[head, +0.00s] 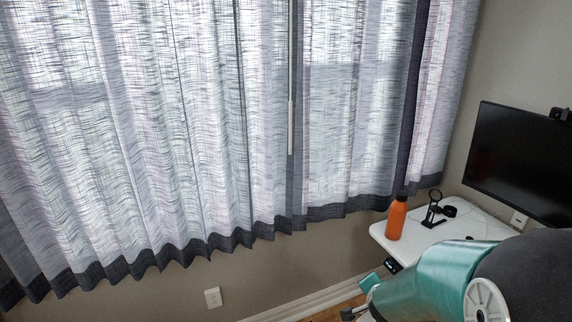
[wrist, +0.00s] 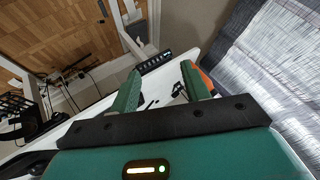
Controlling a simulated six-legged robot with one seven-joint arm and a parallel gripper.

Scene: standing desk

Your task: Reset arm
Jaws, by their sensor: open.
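My gripper shows in the wrist view (wrist: 160,92), with its two green fingers spread apart and nothing between them. In the head view my teal arm reaches in from the lower right and covers part of the desk. The gripper end (head: 362,296) is low, in front of the desk's left edge, and is partly cut off by the frame. The white desk (head: 408,240) stands in the corner on the right. An orange bottle (head: 396,220) stands upright near its back left corner, apart from my gripper.
A black stand (head: 432,212) and a cable are on the desk by the bottle. A dark monitor (head: 522,158) is at the right wall. Long curtains (head: 200,130) hang behind. Wooden floor (wrist: 50,40) and desk legs show in the wrist view.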

